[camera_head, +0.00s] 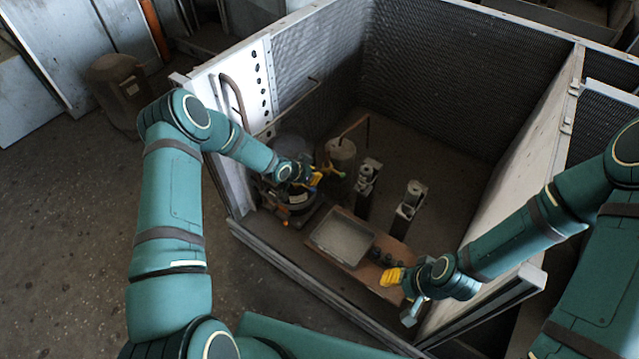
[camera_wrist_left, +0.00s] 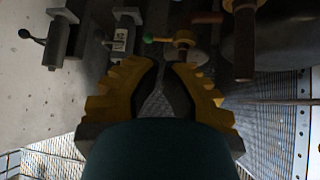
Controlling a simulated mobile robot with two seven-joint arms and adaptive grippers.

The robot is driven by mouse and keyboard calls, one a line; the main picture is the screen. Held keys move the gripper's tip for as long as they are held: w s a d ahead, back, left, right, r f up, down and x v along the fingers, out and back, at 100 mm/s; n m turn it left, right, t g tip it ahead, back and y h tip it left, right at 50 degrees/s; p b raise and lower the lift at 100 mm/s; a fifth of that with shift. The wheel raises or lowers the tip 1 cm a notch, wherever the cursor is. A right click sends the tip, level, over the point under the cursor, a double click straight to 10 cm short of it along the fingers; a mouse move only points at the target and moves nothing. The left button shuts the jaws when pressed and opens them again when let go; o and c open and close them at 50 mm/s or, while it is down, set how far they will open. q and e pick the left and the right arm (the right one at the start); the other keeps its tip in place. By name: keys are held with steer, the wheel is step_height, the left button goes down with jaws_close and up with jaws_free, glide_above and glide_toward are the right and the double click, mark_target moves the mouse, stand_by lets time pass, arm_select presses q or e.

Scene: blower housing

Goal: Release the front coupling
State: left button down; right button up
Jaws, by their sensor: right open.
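My left gripper (camera_head: 318,178) reaches into the housing beside a dark round unit (camera_head: 298,205) at its left wall. In the left wrist view, its yellow fingers (camera_wrist_left: 166,64) converge with a narrow dark gap between them; whether they are open or shut is unclear. Just beyond the tips is a brass-coloured round fitting (camera_wrist_left: 184,40) with a green-ended lever (camera_wrist_left: 149,39). I cannot tell whether this is the front coupling or whether a finger touches it. My right gripper (camera_head: 392,278) is open and empty near the front right of the housing floor.
The open housing has mesh walls (camera_head: 455,65) and a pale right panel (camera_head: 525,150). Two upright fixtures (camera_head: 408,208) and a shallow tray (camera_head: 318,238) stand between the grippers. A grey cylinder (camera_head: 340,153) is behind the left gripper. A dark lever with a knob (camera_wrist_left: 30,37) shows in the left wrist view.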

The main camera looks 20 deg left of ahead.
mark_target(308, 188)
arm_select(q)
step_height(308, 188, down, 8)
steer(key=w+d+b, duration=0.1)
steer(key=w+b, duration=0.1)
steer(key=b, duration=0.1)
steer(key=shift+w+d, duration=0.2)
steer(key=shift+d, duration=0.05)
arm_select(e)
steer(key=shift+w+f, duration=0.15)
steer(key=shift+f, duration=0.65)
steer(key=shift+w+f, duration=0.15)
steer(key=shift+f, duration=0.6)
arm_select(q)
steer(key=shift+s+a, duration=0.1)
steer(key=shift+s, duration=0.15)
arm_select(e)
steer(key=shift+w+d+r, duration=0.1)
steer(key=shift+w+r, duration=0.05)
